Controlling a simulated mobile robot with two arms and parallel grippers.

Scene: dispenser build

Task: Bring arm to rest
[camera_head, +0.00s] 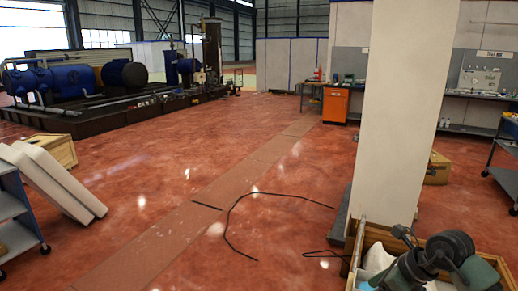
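A grey-green jointed device (440,262) with a dark rounded end shows at the bottom right, in front of a wooden crate. It looks like part of an arm, but I cannot tell for sure. A small forked part (402,233) sticks up at its left end; whether this is my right gripper, and how far it is open, is unclear. My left arm and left gripper are not in view. No held thing can be made out.
A wooden crate (488,256) stands at the bottom right beside a white pillar (400,110). A black cable (228,222) lies on the red floor. White panels (60,178) lean at left near a shelf cart (14,215). Blue machinery (60,82) stands behind. The middle floor is mostly clear.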

